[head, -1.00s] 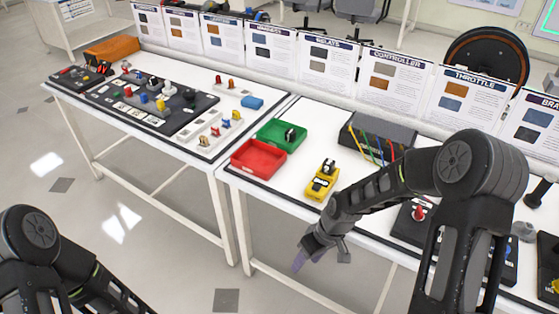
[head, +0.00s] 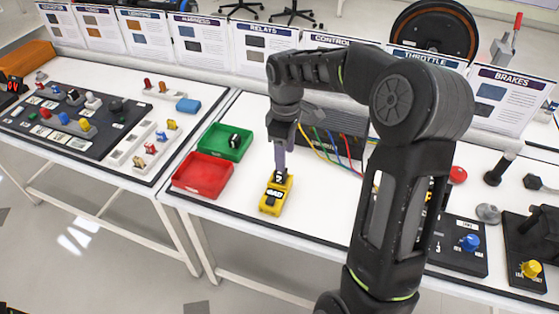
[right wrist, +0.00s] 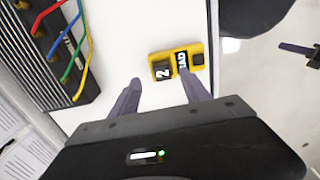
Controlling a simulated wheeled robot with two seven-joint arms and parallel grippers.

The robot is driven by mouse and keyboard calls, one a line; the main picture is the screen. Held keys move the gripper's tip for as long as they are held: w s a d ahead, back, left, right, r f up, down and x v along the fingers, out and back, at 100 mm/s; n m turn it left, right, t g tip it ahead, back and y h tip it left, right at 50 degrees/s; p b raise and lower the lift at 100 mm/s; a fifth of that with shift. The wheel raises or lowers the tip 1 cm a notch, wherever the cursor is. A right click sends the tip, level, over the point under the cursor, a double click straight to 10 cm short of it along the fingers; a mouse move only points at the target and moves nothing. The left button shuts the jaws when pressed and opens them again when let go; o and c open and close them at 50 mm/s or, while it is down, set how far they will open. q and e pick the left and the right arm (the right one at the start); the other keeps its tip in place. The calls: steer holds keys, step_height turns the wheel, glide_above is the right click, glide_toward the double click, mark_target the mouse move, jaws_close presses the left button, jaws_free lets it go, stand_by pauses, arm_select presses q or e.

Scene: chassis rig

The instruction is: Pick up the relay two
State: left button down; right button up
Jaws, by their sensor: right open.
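Relay two is a small black block marked 2 (head: 279,177), seated in the far end of a yellow tester (head: 270,205). In the right wrist view the relay (right wrist: 162,71) sits at the left end of the tester (right wrist: 199,47), beside a label reading BAD. My right gripper (head: 281,168) is just above the relay, pointing down. In the right wrist view its fingers (right wrist: 160,82) are apart with nothing held, and the relay lies beyond the gap between them. Whether a finger touches it I cannot tell. My left gripper is not in view.
A green tray (head: 213,152) holding another black relay (head: 234,140) and an empty red tray (head: 202,177) stand left of the tester. A dark box with coloured wires (head: 335,122) is behind my right arm. White table surface is clear around the tester.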

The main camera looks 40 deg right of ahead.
mark_target(285, 172)
steer(key=shift+s+a+r, duration=0.1)
steer(key=shift+r, duration=0.05)
steer(key=shift+f, duration=1.35)
steer(key=shift+f+p, duration=0.6)
steer(key=shift+f, duration=2)
jaws_close()
